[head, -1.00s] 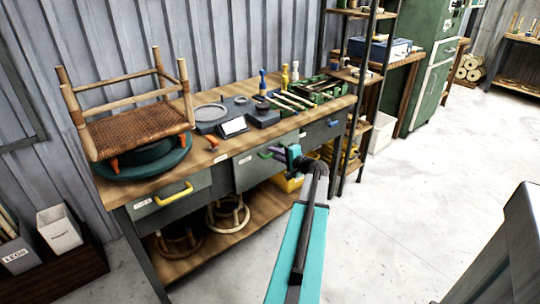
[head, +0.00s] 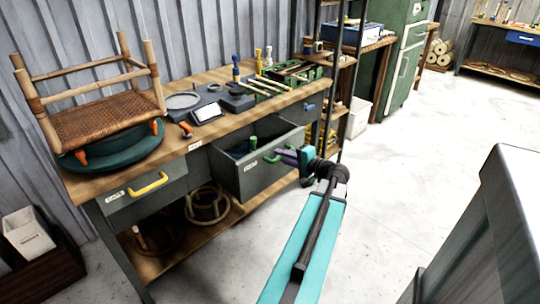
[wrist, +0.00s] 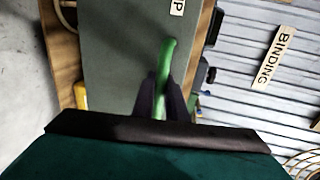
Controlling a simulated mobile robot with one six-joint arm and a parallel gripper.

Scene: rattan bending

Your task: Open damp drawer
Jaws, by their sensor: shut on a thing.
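The damp drawer (head: 259,168) is the grey middle drawer of the workbench, and it stands pulled out with its inside showing. Dark contents and a green item (head: 253,142) are visible in it. Its green handle (head: 272,157) is on the front face. My gripper (head: 290,156) is shut on this handle. In the wrist view the two dark fingers (wrist: 160,98) close around the green handle (wrist: 167,60), against the grey drawer front (wrist: 120,60). A label ending in "P" shows at the top edge there; the rest is cut off.
The workbench top (head: 180,145) carries an upturned woven stool (head: 95,118) on a green turntable, plus tools. A left drawer with a yellow handle (head: 149,184) is shut. A shelf post stands close right of my gripper. Open floor lies in front.

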